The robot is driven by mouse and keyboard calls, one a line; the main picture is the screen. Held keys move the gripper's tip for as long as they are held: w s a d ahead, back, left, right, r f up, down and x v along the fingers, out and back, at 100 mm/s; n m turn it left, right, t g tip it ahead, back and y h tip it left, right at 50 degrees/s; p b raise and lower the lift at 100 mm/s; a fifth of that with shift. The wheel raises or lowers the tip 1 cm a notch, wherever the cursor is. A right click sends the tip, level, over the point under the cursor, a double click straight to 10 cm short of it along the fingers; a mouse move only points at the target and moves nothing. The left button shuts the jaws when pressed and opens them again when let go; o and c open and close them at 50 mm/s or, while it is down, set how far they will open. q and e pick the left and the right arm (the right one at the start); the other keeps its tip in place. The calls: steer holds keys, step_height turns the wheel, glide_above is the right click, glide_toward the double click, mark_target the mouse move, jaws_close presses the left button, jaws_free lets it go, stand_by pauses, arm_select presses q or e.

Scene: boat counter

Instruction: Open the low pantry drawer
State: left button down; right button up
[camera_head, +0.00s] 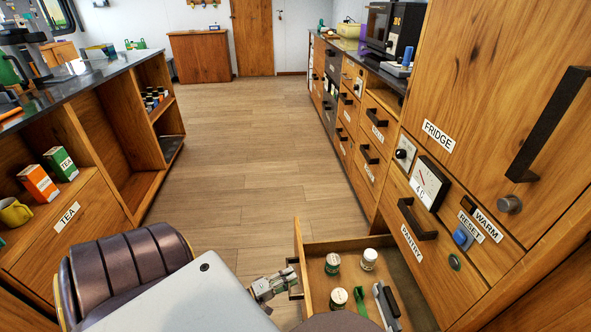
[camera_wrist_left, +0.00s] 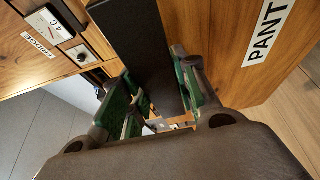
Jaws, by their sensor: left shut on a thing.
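The low pantry drawer (camera_head: 343,243) is pulled out from the cabinet on the right, low in the head view, and its inside shows. Its dark handle (camera_head: 296,295) is on the front panel, facing left. My left gripper (camera_head: 284,284) is shut on this handle. In the left wrist view, the black handle bar (camera_wrist_left: 138,38) lies between the green-padded fingers, beside the wooden front with a partly cut-off label reading PANT (camera_wrist_left: 267,32). My right gripper does not show.
The drawer holds jars (camera_head: 369,259), a green item (camera_head: 360,303) and a dark-and-white item (camera_head: 386,306). Above is a shut drawer labelled PANTRY (camera_head: 411,243). A shelf unit (camera_head: 108,140) stands left. The wooden floor (camera_head: 250,140) between is clear.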

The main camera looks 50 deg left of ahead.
arm_select(q)
steer(key=shift+s+a, duration=0.2)
steer(key=shift+s, duration=0.1)
steer(key=c, duration=1.1)
jaws_free()
steer(key=shift+o, duration=0.2)
steer(key=shift+s, duration=0.15)
steer(key=v, duration=1.1)
steer(key=shift+s+a, duration=0.2)
steer(key=shift+s, duration=0.15)
steer(key=shift+s, duration=0.15)
